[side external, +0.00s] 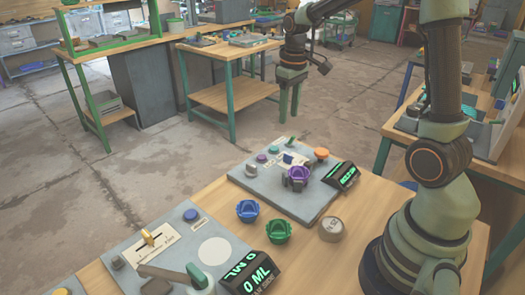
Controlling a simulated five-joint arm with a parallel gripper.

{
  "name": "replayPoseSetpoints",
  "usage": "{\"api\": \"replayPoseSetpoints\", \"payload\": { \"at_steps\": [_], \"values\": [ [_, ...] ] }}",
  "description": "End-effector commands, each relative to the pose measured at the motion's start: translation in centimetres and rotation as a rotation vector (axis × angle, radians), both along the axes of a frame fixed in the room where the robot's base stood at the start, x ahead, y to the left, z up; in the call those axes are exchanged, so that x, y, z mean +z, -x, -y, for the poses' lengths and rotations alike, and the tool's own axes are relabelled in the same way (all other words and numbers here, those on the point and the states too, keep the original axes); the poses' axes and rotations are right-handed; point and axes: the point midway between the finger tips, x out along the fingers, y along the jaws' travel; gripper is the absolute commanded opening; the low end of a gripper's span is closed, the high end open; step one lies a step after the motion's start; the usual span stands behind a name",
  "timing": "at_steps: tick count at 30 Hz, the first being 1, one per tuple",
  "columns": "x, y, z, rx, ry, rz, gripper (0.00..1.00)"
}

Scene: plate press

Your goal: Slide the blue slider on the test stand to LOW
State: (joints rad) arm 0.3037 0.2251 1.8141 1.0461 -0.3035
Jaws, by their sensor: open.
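The far grey stand (262,186) sits on the wooden table and carries a pale panel with a small blue piece (288,157), which looks like the blue slider. The slider is small here, and its setting and labels cannot be read. A purple clamp-like part (297,178) stands just in front of it and may cover part of the panel. My gripper (290,108) hangs above and behind the stand in the picture, fingers pointing down, open and empty. It is apart from the slider.
Blue (248,210) and green (278,231) lobed pieces and a grey weight (332,228) stand in front. A second stand (189,249) with a yellow slider (148,237) is at lower left.

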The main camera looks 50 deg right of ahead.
Motion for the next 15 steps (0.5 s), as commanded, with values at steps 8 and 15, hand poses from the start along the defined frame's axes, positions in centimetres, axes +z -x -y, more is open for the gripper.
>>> {"api": "replayPoseSetpoints", "payload": {
  "at_steps": [8,15],
  "values": [
    [-2.5,-0.8,2.0,-0.001,-0.017,-0.055,0.47],
    [-5.3,-0.6,1.9,0.000,-0.019,-0.059,0.47]
  ]
}}
